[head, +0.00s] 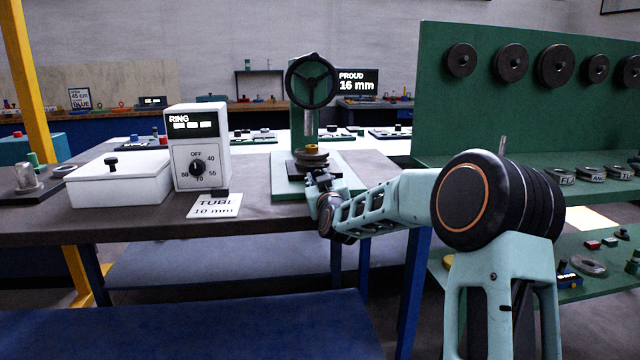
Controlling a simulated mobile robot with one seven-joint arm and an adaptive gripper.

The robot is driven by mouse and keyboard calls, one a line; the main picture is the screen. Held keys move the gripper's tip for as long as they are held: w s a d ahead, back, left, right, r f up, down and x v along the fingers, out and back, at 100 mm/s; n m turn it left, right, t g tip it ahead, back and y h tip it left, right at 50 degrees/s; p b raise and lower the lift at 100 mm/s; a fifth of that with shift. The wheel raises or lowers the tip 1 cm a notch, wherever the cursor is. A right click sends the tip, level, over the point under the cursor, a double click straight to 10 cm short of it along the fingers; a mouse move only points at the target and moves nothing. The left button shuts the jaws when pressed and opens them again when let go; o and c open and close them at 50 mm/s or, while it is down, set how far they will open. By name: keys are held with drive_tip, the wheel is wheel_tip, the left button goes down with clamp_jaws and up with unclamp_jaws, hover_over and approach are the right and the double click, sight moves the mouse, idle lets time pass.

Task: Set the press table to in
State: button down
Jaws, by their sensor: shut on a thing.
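The green press (303,122) stands on the workbench with a black handwheel (313,80) at its top. Below the wheel, the press table carries a stack of round grey discs (311,158) with a yellow piece (312,148) on top. My gripper (318,178) reaches in from the right and is shut at the front of the press table, just below the discs. My gripper and wrist hide the part it grips and the table's front edge, so how far in the table sits cannot be told.
Left of the press are a white control box (196,150) with a dial, a white lidded box (118,180) and a "TUBI 10 mm" card (214,206). A green panel (530,90) with hanging discs stands to the right.

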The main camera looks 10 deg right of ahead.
drive_tip(key=c, duration=1.6)
unclamp_jaws()
drive_tip(key=s, duration=1.2)
